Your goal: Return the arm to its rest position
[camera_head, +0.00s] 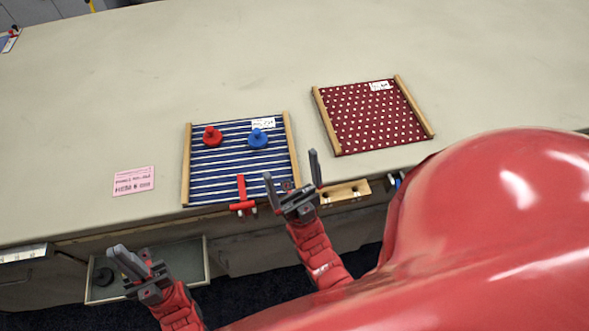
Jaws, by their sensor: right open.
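My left gripper (128,262) hangs in front of the table at the lower left, over an open drawer. Its fingers look close together, and whether they are shut is unclear. My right gripper (292,174) is open with nothing between its fingers. It appears by the table's front edge, beside the lower right corner of a blue-and-white striped mat (218,177) with wooden side rails. A red knobbed piece (212,136) and a blue knobbed piece (258,138) stand on the striped mat. Both arms reach up from the bottom of the picture.
A dotted dark red mat (370,115) with wooden rails lies to the right. A pink card (134,181) lies left. The open drawer (196,262) juts out below. The far table (200,60) is clear.

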